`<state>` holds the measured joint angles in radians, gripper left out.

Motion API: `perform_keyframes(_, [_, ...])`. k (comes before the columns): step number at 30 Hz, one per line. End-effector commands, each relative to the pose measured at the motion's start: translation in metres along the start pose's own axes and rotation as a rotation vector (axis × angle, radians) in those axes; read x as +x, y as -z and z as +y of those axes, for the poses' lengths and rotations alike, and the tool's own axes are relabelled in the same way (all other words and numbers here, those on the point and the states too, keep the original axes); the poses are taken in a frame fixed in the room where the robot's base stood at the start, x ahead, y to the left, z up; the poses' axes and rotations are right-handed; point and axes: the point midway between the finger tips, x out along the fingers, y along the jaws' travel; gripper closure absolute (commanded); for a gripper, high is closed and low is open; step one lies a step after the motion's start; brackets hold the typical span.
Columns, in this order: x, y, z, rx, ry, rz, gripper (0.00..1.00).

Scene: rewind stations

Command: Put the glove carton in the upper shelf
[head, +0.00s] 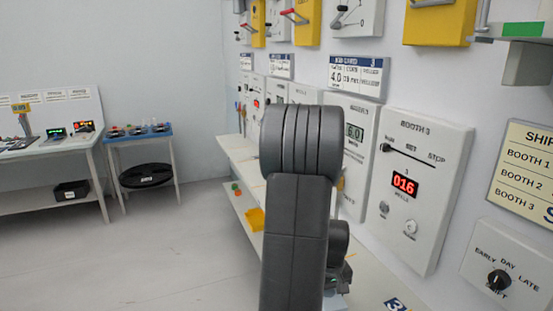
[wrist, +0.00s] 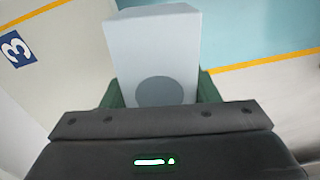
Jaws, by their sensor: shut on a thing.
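A pale, light-grey carton (wrist: 155,50) with a darker grey oval on its near face fills the middle of the wrist view. It appears to be the glove carton. My gripper (wrist: 160,92) is shut on it, with a green finger on each side. In the head view my own arm hides most of the gripper and the carton. A pale ledge (head: 236,150) runs along the wall under the booth panels, with a lower board (head: 240,205) below it. I cannot tell whether the ledge is the upper shelf.
The wrist view shows a pale surface with a blue "3" label (wrist: 16,48) and a yellow-edged blue area (wrist: 255,30). A yellow bin (head: 255,218) sits on the lower board. A bench (head: 50,148) and blue stand (head: 140,138) are far left; floor between is clear.

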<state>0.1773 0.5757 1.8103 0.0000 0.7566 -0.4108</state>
Motion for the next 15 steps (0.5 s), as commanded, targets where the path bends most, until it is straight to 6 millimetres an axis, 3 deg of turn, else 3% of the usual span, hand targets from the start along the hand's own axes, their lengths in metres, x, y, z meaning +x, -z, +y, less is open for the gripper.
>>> perform_keyframes(3, [0.029, 0.032, -0.034, 0.05, 0.001, -0.004, 0.74])
perform_keyframes(9, [0.07, 0.081, -0.081, 0.153, 0.0, -0.002, 0.74])
perform_keyframes(15, [0.091, 0.108, -0.106, 0.217, 0.0, 0.001, 0.74])
